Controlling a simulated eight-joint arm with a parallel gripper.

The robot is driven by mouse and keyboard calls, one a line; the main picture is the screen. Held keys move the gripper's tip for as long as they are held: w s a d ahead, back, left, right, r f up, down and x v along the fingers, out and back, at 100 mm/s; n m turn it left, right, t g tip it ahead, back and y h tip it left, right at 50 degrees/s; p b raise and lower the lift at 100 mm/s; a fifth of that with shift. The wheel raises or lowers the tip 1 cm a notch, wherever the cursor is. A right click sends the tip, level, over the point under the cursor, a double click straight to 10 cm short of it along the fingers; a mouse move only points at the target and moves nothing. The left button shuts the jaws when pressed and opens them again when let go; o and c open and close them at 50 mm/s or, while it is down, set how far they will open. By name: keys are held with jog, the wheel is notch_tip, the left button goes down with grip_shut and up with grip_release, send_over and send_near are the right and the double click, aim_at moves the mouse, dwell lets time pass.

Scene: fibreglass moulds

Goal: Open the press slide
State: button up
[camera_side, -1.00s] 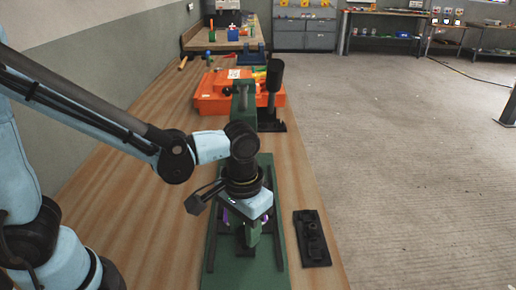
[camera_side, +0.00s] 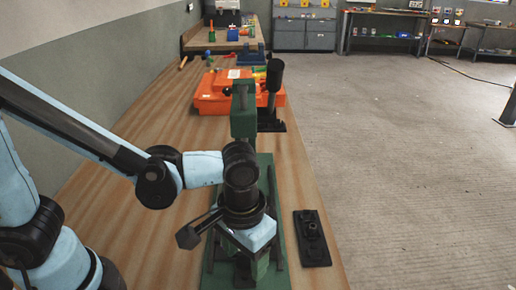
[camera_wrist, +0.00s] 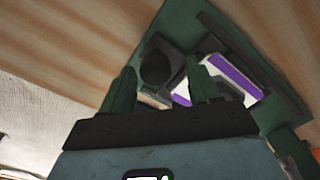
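The press has a green base plate (camera_side: 279,272) with dark rails (camera_side: 280,232) along it and a green column (camera_side: 243,113) behind. My gripper (camera_side: 246,268) is low over the near part of the base, and my wrist hides much of the slide area. In the wrist view my two green fingers (camera_wrist: 160,82) stand apart. A dark block with a round top (camera_wrist: 157,66) shows between and beyond their tips; I cannot tell whether they touch it. A white and purple piece (camera_wrist: 232,76) lies on the green base right of the fingers.
A black plate with raised fittings (camera_side: 312,240) lies right of the press near the bench edge. An orange case (camera_side: 212,93) and a black upright (camera_side: 273,78) stand behind. The wooden bench (camera_side: 150,125) is clear left of the press.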

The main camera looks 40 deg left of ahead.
jog(key=shift+r, duration=0.1)
notch_tip(320, 180, up, 12)
dwell(0.8)
jog(key=w+a+f+t, duration=0.2)
jog(key=a+t, duration=0.1)
jog(key=a, duration=0.5)
jog(key=w+a+f+t, duration=0.2)
jog(key=a+t, duration=0.2)
jog(key=a, duration=0.5)
jog(key=shift+a, duration=0.3)
dwell(0.6)
